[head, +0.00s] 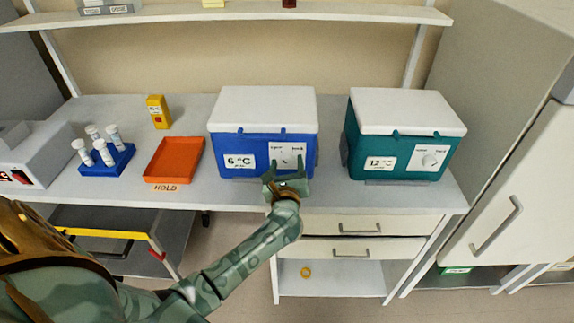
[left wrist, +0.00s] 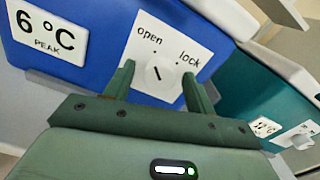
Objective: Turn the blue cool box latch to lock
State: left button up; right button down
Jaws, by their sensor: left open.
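The blue cool box (head: 228,146) with a white lid and a "6 °C" label stands on the bench in the head view. Its latch is a round white knob (left wrist: 160,75) on a white plate marked "open" and "lock", seen in the left wrist view. The knob's dark mark is slanted, with its upper end toward "open". My left gripper (head: 286,179) is at the box front. In the left wrist view its two fingers (left wrist: 158,82) are spread, one on each side of the knob. I cannot tell whether they touch it. My right gripper is not in view.
A teal cool box (head: 366,156) marked "12 °C" stands to the right, with its own knob. An orange tray (head: 174,160), a blue vial rack (head: 106,160) and a yellow device (head: 158,112) are to the left. A shelf (head: 225,13) runs above.

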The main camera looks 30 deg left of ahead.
pick_arm(q)
jog(key=shift+w+a, duration=0.1)
jog(key=shift+w, duration=0.05)
jog(key=c, duration=1)
